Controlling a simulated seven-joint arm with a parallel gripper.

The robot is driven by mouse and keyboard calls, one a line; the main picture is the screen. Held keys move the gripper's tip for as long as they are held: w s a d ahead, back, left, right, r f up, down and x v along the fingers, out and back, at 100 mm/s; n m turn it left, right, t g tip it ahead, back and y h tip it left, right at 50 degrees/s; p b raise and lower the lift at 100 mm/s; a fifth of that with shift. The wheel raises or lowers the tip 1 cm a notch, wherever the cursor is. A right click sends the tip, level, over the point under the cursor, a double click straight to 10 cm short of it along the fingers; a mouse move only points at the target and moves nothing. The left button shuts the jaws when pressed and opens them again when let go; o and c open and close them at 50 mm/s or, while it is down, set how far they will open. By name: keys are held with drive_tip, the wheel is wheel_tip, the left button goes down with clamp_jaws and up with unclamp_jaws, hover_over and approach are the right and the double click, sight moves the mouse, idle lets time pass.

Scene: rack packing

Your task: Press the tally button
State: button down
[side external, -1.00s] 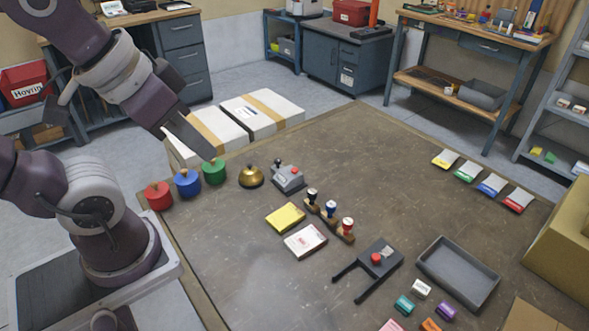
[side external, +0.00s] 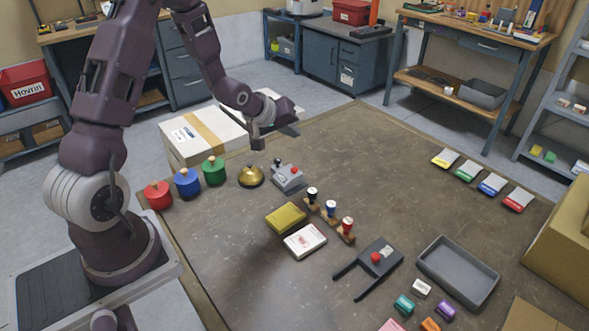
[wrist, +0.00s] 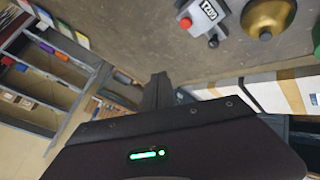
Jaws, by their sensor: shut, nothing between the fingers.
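The tally counter (side external: 289,178) is a small grey box near the far left part of the table, with a red button (side external: 297,170) on top and a black knobbed lever. In the wrist view the counter (wrist: 207,12) is at the top edge, partly cut off, with its number label and red button (wrist: 186,22) showing. My gripper (side external: 276,132) hangs in the air above and behind the counter, apart from it. In the wrist view my gripper (wrist: 157,88) has its fingers together and empty.
A brass bell (side external: 251,176) stands just left of the counter, then green, blue and red canisters (side external: 187,182). Several stamps (side external: 329,211), a yellow pad (side external: 286,217) and a white card stack lie nearer.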

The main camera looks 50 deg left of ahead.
sight(292, 171)
drive_tip(key=shift+w+a+f, duration=0.1)
drive_tip(key=shift+f, duration=0.15)
drive_tip(key=shift+f, duration=0.1)
drive_tip(key=shift+f, duration=4.3)
drive_tip(key=shift+f, duration=0.45)
drive_tip(key=shift+f, duration=0.5)
drive_tip(key=shift+r, duration=0.95)
